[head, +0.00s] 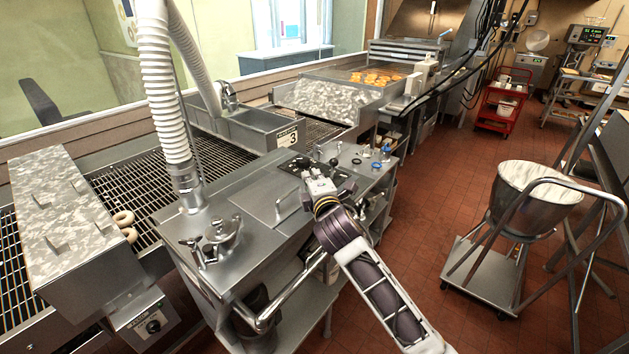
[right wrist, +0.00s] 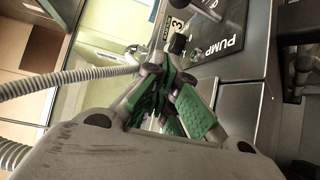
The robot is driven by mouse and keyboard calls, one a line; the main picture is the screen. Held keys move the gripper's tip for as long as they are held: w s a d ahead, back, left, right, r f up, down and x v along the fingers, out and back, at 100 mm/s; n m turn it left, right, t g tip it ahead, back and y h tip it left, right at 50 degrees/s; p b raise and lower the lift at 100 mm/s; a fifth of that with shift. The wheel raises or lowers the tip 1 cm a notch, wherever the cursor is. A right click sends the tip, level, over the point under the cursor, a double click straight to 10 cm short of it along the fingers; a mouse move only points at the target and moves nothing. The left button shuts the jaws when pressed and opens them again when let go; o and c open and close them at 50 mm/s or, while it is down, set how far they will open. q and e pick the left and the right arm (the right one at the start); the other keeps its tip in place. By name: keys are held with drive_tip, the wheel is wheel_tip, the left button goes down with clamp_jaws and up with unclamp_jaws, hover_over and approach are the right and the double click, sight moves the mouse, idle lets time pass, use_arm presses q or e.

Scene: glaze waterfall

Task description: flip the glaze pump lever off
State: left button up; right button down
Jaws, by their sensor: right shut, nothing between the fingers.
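The black pump plate (right wrist: 222,38), lettered PUMP, is at the upper right of the right wrist view. In the head view the plate (head: 345,180) lies on the steel glaze table, partly hidden by my right gripper. A dark-tipped lever (head: 334,162) stands by the gripper there. In the right wrist view a black knob (right wrist: 178,43) shows just beyond the fingertips; I cannot tell whether they touch. My right gripper (head: 314,174) is shut and empty over the plate; its green finger pads (right wrist: 165,85) are together. My left gripper is out of view.
A white ribbed hose (head: 163,80) rises left of the plate. A flat lid with a handle (head: 275,203) lies beside the gripper. A wheeled bowl cart (head: 490,275) is on the floor at right.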

sight(333, 169)
drive_tip(key=shift+p+x, duration=0.5)
drive_tip(key=shift+x, duration=2.7)
drive_tip(key=shift+d, duration=0.2)
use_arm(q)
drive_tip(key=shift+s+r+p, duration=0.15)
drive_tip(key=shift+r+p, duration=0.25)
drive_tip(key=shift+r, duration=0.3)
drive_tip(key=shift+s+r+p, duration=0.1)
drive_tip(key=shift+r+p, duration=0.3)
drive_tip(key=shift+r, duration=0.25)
use_arm(e)
drive_tip(key=shift+d+r, duration=0.2)
drive_tip(key=shift+d, duration=1.55)
